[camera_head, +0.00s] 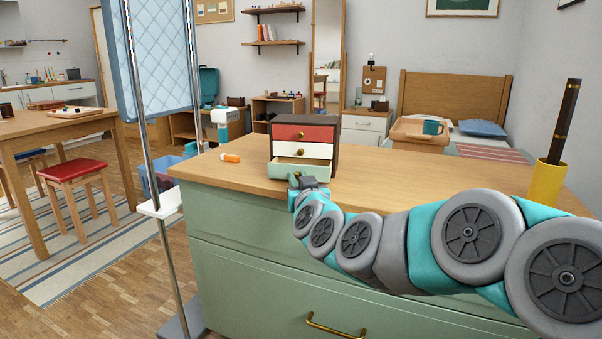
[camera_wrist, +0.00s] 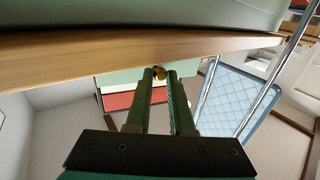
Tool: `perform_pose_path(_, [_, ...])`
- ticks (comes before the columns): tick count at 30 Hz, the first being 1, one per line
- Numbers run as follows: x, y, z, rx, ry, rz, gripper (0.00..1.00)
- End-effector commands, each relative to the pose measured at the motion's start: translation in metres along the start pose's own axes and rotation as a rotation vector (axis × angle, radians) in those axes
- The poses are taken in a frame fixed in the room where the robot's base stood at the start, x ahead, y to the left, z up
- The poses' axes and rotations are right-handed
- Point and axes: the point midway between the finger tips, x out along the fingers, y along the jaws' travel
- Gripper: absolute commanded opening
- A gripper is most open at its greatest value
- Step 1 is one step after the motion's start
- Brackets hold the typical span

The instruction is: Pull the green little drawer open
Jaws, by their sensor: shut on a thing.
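A small dark-brown chest (camera_head: 334,150) stands on the wooden top of a large green dresser. It has a red drawer (camera_head: 304,134), a cream drawer (camera_head: 303,150) and, at the bottom, the green little drawer (camera_head: 313,171). The green drawer sticks out from the chest, with part of its inside showing from above. The upper two look shut. My gripper (camera_head: 297,179) is in front of the green drawer. In the wrist view my gripper (camera_wrist: 166,72) is shut on the drawer's brass knob (camera_wrist: 158,72), which shows between the fingertips; the green front (camera_wrist: 122,79) is just beyond.
An orange-and-white small object (camera_head: 230,157) lies left of the chest on the dresser top (camera_head: 400,174). A yellow cup (camera_head: 546,184) with a dark stick stands at the right. A metal-framed blue panel (camera_head: 160,50) rises at the left. Dresser top right of the chest is mostly clear.

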Motion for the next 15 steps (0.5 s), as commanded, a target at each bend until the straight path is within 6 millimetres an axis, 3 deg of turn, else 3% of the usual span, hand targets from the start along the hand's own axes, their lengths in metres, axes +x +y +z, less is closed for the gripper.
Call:
perform_pose_path(11, [-0.0047,-0.0011,-0.0005,0.0,0.003,0.002,0.0])
perform_pose_path(12, [-0.0047,-0.0011,-0.0005,0.0,0.003,0.002,0.22])
perform_pose_path(15, [-0.0046,-0.0011,-0.0005,0.0,0.002,0.002,0.33])
